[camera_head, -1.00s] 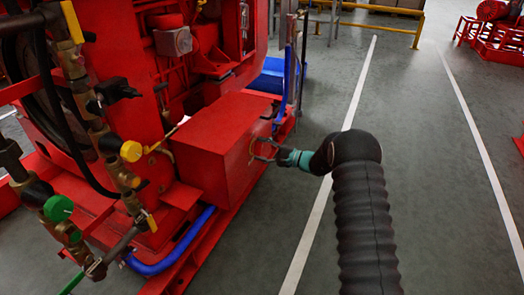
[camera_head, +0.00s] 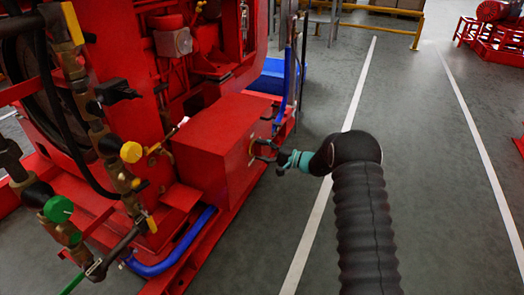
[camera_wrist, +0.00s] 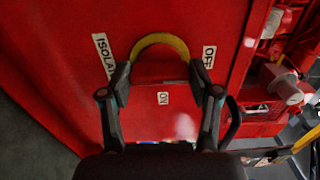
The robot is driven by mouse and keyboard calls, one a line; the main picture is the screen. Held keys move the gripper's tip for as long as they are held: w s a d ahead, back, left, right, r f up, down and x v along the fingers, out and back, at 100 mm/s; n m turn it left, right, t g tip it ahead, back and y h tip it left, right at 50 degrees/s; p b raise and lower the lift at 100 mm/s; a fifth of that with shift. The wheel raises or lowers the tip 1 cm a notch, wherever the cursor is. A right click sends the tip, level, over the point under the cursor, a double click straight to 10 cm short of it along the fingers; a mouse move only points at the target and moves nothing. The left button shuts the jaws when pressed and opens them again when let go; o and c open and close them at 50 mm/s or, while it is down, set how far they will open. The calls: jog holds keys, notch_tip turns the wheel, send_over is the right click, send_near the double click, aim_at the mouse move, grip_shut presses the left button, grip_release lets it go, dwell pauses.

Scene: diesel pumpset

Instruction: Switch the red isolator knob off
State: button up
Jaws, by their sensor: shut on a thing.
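The red isolator knob (camera_wrist: 160,71) sits on the end face of a red box, in front of a yellow ring (camera_wrist: 160,42). In the wrist view, my gripper (camera_wrist: 161,76) has one finger on each side of the knob and is shut on it. In the head view, my gripper (camera_head: 262,151) is against the box's right face, and the knob is hidden there.
The red box (camera_head: 213,127) stands on the pumpset's red base frame. Brass pipework with yellow (camera_head: 131,152) and green (camera_head: 58,209) valve handles is at left. A blue hose (camera_head: 178,250) runs along the base.

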jog(key=o, duration=1.1)
jog(key=shift+o, duration=0.2)
jog(key=v, duration=1.2)
